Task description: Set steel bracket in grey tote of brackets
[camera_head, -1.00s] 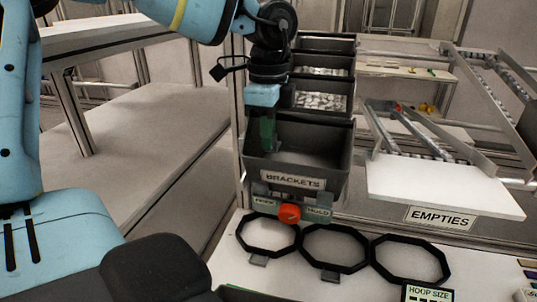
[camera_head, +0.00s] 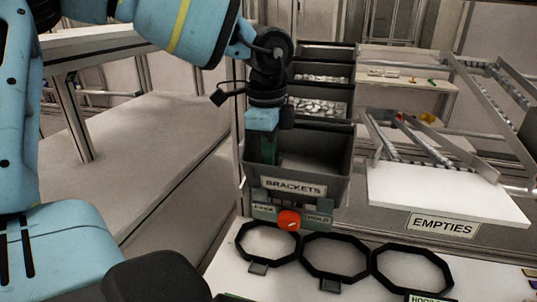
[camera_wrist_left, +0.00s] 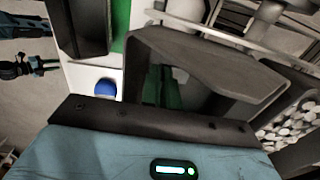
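The grey tote (camera_head: 300,175) labelled BRACKETS stands at the front of a row of bins in the head view. Its visible inside looks bare. It also shows in the left wrist view (camera_wrist_left: 235,75). My left gripper (camera_head: 265,160) points down over the left part of this tote, its green fingers reaching below the rim. The fingers also show in the left wrist view (camera_wrist_left: 163,88), against the dark inside of the tote. I cannot make out a steel bracket or whether the fingers are shut on one.
Bins of pale parts (camera_head: 318,107) stand behind the tote. A red knob (camera_head: 288,220) sits just in front of it. Several black octagonal rings (camera_head: 335,255) lie on the white bench. A white EMPTIES shelf (camera_head: 440,195) with rails is at the right.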

